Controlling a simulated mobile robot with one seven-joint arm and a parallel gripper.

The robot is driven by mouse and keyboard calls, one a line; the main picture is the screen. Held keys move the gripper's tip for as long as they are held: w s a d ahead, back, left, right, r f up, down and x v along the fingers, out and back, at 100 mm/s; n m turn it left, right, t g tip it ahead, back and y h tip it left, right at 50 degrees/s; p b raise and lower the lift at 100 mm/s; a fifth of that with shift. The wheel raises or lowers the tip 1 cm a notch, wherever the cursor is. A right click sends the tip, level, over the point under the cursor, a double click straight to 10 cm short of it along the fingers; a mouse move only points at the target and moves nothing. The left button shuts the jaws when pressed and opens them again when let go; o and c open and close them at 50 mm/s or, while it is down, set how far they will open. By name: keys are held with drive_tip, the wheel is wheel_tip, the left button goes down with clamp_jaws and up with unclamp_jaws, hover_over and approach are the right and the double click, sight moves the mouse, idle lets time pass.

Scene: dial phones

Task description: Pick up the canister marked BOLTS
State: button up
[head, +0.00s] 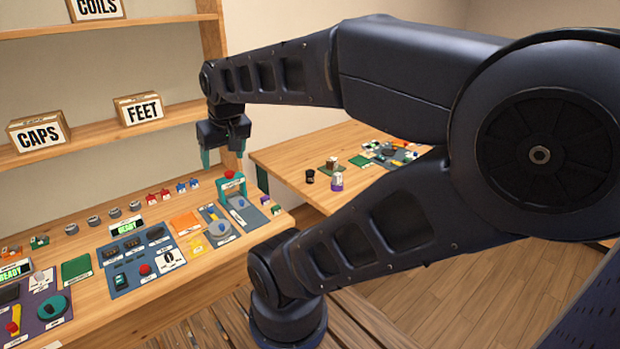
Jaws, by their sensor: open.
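I can read no BOLTS label in the head view, so I cannot tell which thing is that canister. My gripper (222,156) hangs pointing down above the far right end of the left workbench, near the shelf. Its teal-tipped fingers are apart with nothing between them.
The left workbench (190,303) carries labelled mats and several small parts. A red-topped teal press (232,184) stands below my gripper.

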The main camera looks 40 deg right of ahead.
drive_tip(key=w+d+f+n+h, duration=0.15)
drive_tip(key=w+d+n, duration=0.35)
drive_tip(key=w+d, duration=0.55)
drive_tip(key=n+g+h, duration=0.3)
drive_tip(key=n, duration=1.3)
hover_over(310, 171)
drive_tip(key=a, duration=0.4)
wheel_tip(310, 171, down, 27)
drive_tip(key=shift+s+x, duration=0.25)
drive_tip(key=shift+x, duration=1.6)
drive_tip(key=shift+s+x, duration=0.25)
drive_tip(key=shift+x, duration=1.6)
drive_tip(key=shift+s+x, duration=0.25)
drive_tip(key=shift+x, duration=1.55)
drive_tip(key=shift+d, duration=0.1)
drive_tip(key=c, duration=1.1)
drive_tip(key=shift+o, duration=0.2)
drive_tip(key=shift+r, duration=0.1)
